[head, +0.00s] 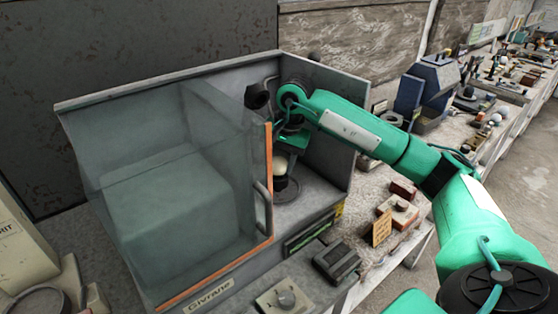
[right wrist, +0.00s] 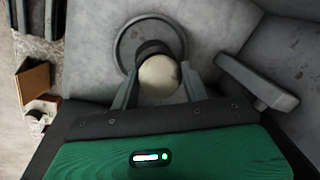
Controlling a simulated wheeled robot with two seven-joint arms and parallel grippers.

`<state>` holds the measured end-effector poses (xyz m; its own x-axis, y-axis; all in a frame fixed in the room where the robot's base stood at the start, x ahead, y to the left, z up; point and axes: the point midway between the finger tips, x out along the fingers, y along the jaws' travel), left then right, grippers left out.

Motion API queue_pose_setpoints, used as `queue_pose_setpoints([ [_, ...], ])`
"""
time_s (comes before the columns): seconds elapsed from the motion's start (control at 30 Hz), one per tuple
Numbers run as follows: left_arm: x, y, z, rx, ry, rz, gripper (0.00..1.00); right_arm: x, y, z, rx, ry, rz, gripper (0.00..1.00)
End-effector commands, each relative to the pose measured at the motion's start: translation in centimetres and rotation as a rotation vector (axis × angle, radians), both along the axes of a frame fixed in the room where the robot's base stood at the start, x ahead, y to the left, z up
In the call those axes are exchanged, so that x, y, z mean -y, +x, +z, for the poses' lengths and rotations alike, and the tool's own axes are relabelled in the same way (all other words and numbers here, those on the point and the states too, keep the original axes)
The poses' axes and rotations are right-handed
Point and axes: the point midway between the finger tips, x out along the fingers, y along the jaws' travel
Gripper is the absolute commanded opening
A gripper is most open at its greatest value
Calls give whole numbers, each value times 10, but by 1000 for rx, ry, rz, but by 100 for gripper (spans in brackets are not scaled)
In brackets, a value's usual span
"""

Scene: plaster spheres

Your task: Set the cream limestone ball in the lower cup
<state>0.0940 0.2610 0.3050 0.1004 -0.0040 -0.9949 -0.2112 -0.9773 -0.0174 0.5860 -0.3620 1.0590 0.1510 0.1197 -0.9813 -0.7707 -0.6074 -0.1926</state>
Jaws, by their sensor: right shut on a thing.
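The cream limestone ball (right wrist: 160,76) is between the two fingers of my right gripper (right wrist: 158,88), which is shut on it. Behind the ball in the right wrist view is a dark cup (right wrist: 152,47) on a round grey disc (right wrist: 128,42). The ball overlaps the cup's near side there; I cannot tell whether they touch. In the head view my right gripper (head: 288,153) reaches down inside the grey cabinet, with the pale ball (head: 281,164) partly visible under it and the dark round base (head: 285,189) below. My left gripper is out of view.
The grey cabinet (head: 330,85) has a glass panel with an orange edge (head: 268,180) and handle close left of my gripper. Its right wall stands close on the other side. Small boxes (head: 398,212) and a card (head: 381,228) lie on the bench outside.

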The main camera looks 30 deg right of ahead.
Motion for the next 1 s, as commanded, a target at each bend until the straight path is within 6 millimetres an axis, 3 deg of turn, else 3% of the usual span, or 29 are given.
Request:
queue_pose_setpoints([
  [0.57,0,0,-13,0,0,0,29,0,0,-14,0,0,0,24],
  [0.6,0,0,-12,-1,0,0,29,0,0,-13,0,0,0,54],
  [0.7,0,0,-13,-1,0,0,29,0,0,-14,0,0,0,72],
  [1.0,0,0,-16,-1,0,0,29,0,0,-17,-1,-1,0,72],
])
